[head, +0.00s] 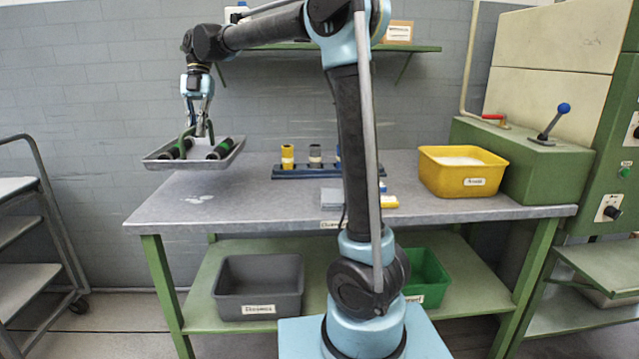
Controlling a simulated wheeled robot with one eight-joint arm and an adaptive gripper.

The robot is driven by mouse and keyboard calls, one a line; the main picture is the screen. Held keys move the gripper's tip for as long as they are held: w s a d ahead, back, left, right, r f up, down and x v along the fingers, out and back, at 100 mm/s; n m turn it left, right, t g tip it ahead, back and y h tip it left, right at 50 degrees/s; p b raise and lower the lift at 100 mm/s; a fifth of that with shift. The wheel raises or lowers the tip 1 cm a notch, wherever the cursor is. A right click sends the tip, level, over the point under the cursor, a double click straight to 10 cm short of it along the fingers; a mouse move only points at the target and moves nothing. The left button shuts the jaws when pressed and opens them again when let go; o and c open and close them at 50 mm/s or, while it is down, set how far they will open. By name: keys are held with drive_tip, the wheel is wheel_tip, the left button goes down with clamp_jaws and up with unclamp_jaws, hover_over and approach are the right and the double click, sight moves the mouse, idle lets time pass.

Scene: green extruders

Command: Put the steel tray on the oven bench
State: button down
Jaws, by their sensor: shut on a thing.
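The steel tray (190,164) is a shallow grey metal tray. It hangs above the left back part of the grey workbench (240,205), clear of its top. Dark cylindrical pieces with green parts (221,149) lie in it. My gripper (197,128) points down at the tray and is shut on it; a green upright part beside the fingers makes the exact contact hard to see. No surface in view is clearly marked as the oven bench.
A rack (300,171) with coloured cylinders and a yellow bin (463,180) stand on the workbench. A green machine with a blue-knobbed lever (550,122) is at right. A shelved trolley (40,230) stands at left. A wall shelf (270,47) is behind my arm. The workbench's left front is clear.

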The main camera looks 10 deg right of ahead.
sight(201, 155)
drive_tip(key=shift+w+a+f+n, duration=0.3)
drive_tip(key=shift+w+f, duration=0.1)
drive_tip(key=shift+f, duration=0.2)
drive_tip(key=shift+d+f, duration=0.1)
drive_tip(key=shift+f, duration=4.9)
drive_tip(key=c, duration=1.7)
unclamp_jaws()
drive_tip(key=shift+f, duration=0.1)
drive_tip(key=v, duration=1.2)
drive_tip(key=shift+s+a, duration=0.2)
